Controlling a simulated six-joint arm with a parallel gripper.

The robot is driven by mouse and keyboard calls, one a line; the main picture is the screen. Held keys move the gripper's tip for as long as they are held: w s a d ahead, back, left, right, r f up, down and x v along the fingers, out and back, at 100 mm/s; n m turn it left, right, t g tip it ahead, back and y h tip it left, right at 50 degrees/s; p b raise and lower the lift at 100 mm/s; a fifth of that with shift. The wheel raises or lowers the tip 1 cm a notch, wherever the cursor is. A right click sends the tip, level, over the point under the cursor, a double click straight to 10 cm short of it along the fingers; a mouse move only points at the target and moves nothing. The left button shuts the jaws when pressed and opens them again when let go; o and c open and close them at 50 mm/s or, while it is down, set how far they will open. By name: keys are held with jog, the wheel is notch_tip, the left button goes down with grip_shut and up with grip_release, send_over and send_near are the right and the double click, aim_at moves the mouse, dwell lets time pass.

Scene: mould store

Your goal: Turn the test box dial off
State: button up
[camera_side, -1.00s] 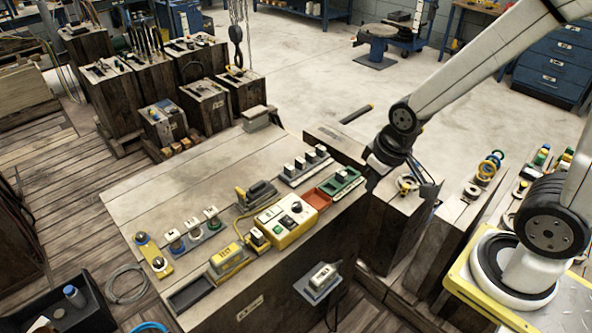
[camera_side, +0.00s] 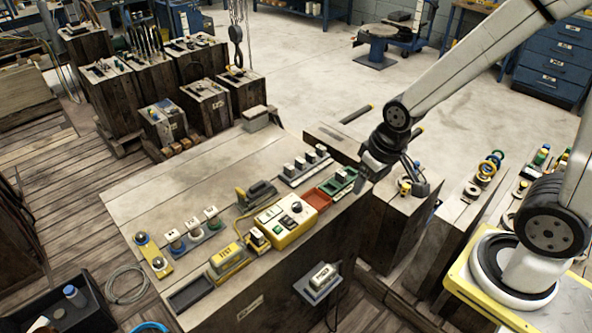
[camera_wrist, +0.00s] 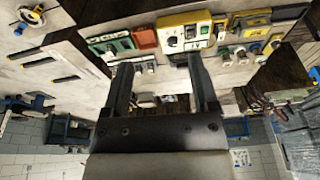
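The yellow test box (camera_side: 283,238) with a pale top panel sits near the front edge of the bench. A dark round dial (camera_side: 296,206) is on its panel; its pointing direction is too small to read. In the wrist view the test box (camera_wrist: 201,17) is at the top centre, with its dial (camera_wrist: 173,41) on the panel. My gripper (camera_side: 358,188) is over the bench's right edge, right of the box and apart from it. In the wrist view my gripper (camera_wrist: 160,65) has its two fingers spread with nothing between them.
A red tray (camera_side: 318,199) and a green holder (camera_side: 341,184) lie between the box and my gripper. A yellow labelled unit (camera_side: 228,261) stands left of the box. A row of white blocks (camera_side: 306,164) is behind. The bench's back left is bare.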

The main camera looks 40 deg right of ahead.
jog(key=w+f+m+g, duration=0.1)
jog(key=w+f+m, duration=0.3)
jog(key=w+m, duration=0.65)
jog(key=m+g, duration=0.1)
jog(key=m, duration=0.9)
send_near(297, 204)
jog(key=shift+s+f, duration=0.1)
jog(key=shift+w+f+m+g, duration=0.3)
jog(key=shift+f+m, duration=0.05)
jog(key=shift+f, duration=0.05)
jog(key=shift+f, duration=0.15)
jog(key=shift+f, duration=3.75)
grip_shut()
